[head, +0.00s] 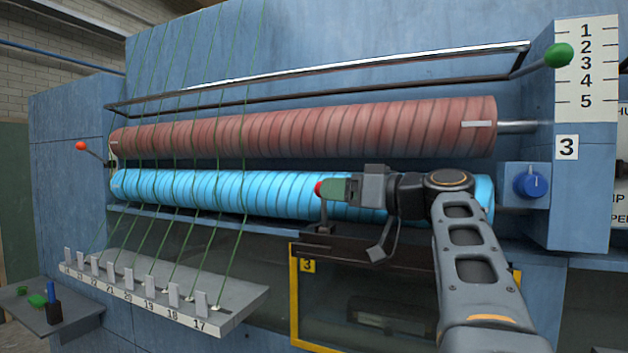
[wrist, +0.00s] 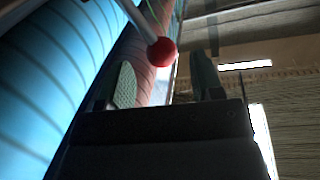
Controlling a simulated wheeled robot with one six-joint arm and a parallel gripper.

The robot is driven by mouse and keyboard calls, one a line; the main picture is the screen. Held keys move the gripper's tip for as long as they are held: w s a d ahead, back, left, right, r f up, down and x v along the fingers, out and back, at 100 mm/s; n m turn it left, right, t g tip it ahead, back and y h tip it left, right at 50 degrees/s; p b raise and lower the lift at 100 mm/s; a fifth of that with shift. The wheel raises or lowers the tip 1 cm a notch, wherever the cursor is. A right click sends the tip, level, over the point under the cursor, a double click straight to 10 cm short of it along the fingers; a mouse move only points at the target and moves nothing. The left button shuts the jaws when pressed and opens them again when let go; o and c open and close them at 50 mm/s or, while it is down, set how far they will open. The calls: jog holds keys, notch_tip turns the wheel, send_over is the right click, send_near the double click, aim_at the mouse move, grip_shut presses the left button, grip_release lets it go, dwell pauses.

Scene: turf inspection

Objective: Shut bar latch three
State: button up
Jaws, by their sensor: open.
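A red ball knob (head: 319,188) on an upright dark stem stands above the panel with the yellow frame (head: 295,300), which carries a yellow label 3 (head: 307,265). This looks like bar latch three. In the wrist view the red ball (wrist: 163,52) sits on a pale rod, in line with the gap between the fingers and close to their tips. My gripper (head: 333,189) is open and points left in the head view, its tip right at the knob. The wrist view shows the two fingers apart (wrist: 162,70). Whether they touch the knob cannot be told.
A blue ribbed roller (head: 250,192) runs close behind my gripper, with a red roller (head: 300,134) above. Green yarns and a numbered shelf (head: 200,307) are at the left. A green knob (head: 559,55), an orange-red knob (head: 81,146) and a blue dial (head: 531,184) sit farther away.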

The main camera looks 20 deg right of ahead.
jog(key=shift+p+x, duration=0.9)
jog(key=shift+x, duration=2)
grip_shut()
